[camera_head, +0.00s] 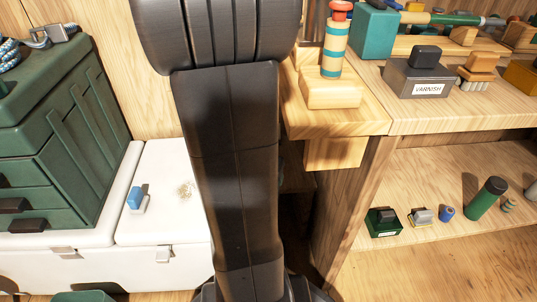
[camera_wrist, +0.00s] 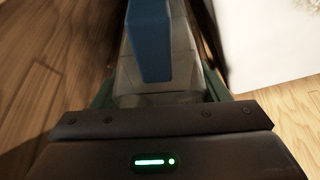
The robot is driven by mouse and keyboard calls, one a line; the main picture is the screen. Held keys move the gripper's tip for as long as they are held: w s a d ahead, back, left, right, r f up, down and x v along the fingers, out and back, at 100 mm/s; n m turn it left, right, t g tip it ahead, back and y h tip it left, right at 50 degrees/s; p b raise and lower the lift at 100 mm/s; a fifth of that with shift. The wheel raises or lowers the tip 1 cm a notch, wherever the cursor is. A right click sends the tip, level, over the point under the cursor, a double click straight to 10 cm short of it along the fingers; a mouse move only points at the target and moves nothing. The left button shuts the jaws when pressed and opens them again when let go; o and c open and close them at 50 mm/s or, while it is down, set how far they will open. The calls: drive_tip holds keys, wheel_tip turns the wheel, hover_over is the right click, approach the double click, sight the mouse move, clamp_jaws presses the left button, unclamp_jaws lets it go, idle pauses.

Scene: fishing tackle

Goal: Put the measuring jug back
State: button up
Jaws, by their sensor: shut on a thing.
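My gripper (camera_wrist: 160,112) is at the bottom of the wrist view and is shut on a clear, see-through thing (camera_wrist: 183,75) with a thick blue part (camera_wrist: 150,40). This looks like the measuring jug, with the blue part as its handle, but its full shape is cut off by the frame. Dark green edges show on both sides of it; I cannot tell what they belong to. In the head view my own arm hides the gripper and the held thing.
A white cooler (camera_head: 165,235) with a small blue item (camera_head: 135,197) and a green tackle box (camera_head: 50,130) stand left. At right, a bench carries a varnish tin (camera_head: 420,78) and striped floats (camera_head: 333,50). The lower shelf (camera_head: 425,240) holds several small items, with bare space in front.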

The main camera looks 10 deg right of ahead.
drive_tip(key=w+d+f+p, duration=0.1)
drive_tip(key=w+d, duration=0.2)
drive_tip(key=w, duration=0.5)
drive_tip(key=w+d+f+p, duration=0.1)
drive_tip(key=w+d+f, duration=0.1)
drive_tip(key=w, duration=0.7)
drive_tip(key=shift+w+d+f, duration=0.15)
drive_tip(key=shift+d+f, duration=0.05)
drive_tip(key=shift+d, duration=0.6)
drive_tip(key=shift+f+b, duration=0.2)
drive_tip(key=shift+b, duration=0.1)
drive_tip(key=o, duration=1.7)
drive_tip(key=shift+o, duration=0.2)
